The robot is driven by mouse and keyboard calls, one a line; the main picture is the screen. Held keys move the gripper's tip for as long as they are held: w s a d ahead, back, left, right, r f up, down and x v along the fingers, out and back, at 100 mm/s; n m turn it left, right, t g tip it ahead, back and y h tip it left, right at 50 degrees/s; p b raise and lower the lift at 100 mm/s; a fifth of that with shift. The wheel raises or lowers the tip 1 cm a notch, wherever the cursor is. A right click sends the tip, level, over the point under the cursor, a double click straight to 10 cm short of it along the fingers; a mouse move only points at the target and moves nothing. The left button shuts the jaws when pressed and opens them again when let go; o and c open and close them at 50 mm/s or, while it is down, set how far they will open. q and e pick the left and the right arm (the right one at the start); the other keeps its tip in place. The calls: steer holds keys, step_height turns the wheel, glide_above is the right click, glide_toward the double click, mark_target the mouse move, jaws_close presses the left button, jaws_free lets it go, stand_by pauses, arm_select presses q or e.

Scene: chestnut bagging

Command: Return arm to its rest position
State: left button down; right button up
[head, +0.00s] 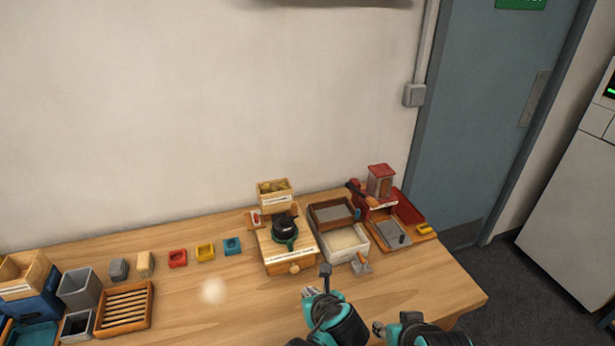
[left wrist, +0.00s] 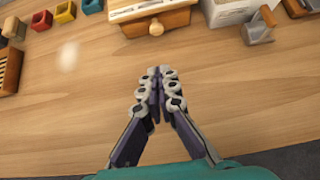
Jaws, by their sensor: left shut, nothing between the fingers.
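My left gripper (head: 309,292) is over the front part of the wooden table (head: 240,305), in front of the wooden box with the dark round pot. In the left wrist view its fingers (left wrist: 158,84) are pressed together with nothing between them, above bare wood. My right gripper (head: 379,328) shows at the bottom of the head view, right of the left one, near the table's front edge. It is small and partly cut off, so its jaws cannot be made out.
The wooden box (head: 270,256) with a drawer knob, a white bin (head: 343,258) and a red-topped device (head: 381,180) stand at the back. Coloured cups (head: 205,252) and a slatted tray (head: 148,313) are at left. A pale blurred spot (head: 213,290) shows over the table. The table centre is clear.

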arm_select(q)
steer(key=s+a+r+n+h, duration=0.1)
steer(key=s+a+n, duration=0.2)
steer(key=a+n, duration=0.3)
steer(key=s+a+r+n+g+h, duration=0.1)
steer(key=s+a+n, duration=0.3)
steer(key=n, duration=1.1)
steer(key=s+a+r+n+h, duration=0.1)
steer(key=s+a+n, duration=0.3)
steer(key=a+n, duration=0.4)
steer(key=r+n, duration=0.1)
steer(key=n, duration=0.2)
steer(key=shift+a+g, duration=0.15)
steer(key=shift+g, duration=0.25)
